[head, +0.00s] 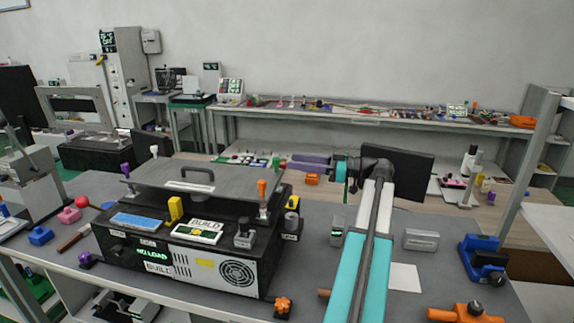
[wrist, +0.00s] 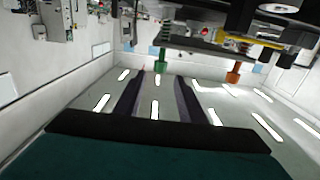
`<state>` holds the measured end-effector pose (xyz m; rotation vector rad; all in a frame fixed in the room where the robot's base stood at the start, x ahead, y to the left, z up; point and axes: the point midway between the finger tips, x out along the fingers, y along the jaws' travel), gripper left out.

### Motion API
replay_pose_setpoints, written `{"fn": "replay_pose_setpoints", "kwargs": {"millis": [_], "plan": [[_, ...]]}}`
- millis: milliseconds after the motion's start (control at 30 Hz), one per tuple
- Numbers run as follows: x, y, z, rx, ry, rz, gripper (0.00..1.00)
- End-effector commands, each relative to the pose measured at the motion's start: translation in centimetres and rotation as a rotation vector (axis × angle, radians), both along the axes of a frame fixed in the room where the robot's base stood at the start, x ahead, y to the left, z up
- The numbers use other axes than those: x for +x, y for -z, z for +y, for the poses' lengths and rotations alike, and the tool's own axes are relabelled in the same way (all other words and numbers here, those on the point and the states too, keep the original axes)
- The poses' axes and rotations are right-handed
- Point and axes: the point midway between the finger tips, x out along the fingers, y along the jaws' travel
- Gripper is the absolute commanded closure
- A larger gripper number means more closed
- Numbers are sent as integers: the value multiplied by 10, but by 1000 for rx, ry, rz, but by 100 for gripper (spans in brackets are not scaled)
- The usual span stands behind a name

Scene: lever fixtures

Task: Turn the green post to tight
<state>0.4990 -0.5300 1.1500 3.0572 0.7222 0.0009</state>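The green post (head: 276,163) stands at the far right corner of the black fixture (head: 200,225), beside its grey top plate. The wrist view is upside down, and there the green post (wrist: 160,62) hangs near the top middle, with an orange post (wrist: 233,72) to its right. My gripper (head: 292,163) reaches in from the right, its purple fingers pointing left at the green post. In the wrist view my gripper (wrist: 157,80) is open and empty, with the green post lined up with the gap between the fingers. I cannot tell the exact distance left.
The orange post (head: 262,188) stands at the fixture's near right, with purple (head: 124,169) and white (head: 154,151) posts on its left side. A handle (head: 198,173) rises from the top plate. An orange block (head: 312,180) sits below my gripper. A blue clamp (head: 483,258) stands right.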

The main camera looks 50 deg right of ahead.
Motion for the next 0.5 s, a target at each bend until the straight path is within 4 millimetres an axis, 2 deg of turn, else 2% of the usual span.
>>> {"fn": "replay_pose_setpoints", "kwargs": {"millis": [100, 300, 500], "plan": [[-18, 2, -10, 0, 2, 0, 64], [-43, 2, -23, 0, 2, 1, 64], [-55, 1, -27, 0, 0, 0, 64]]}}
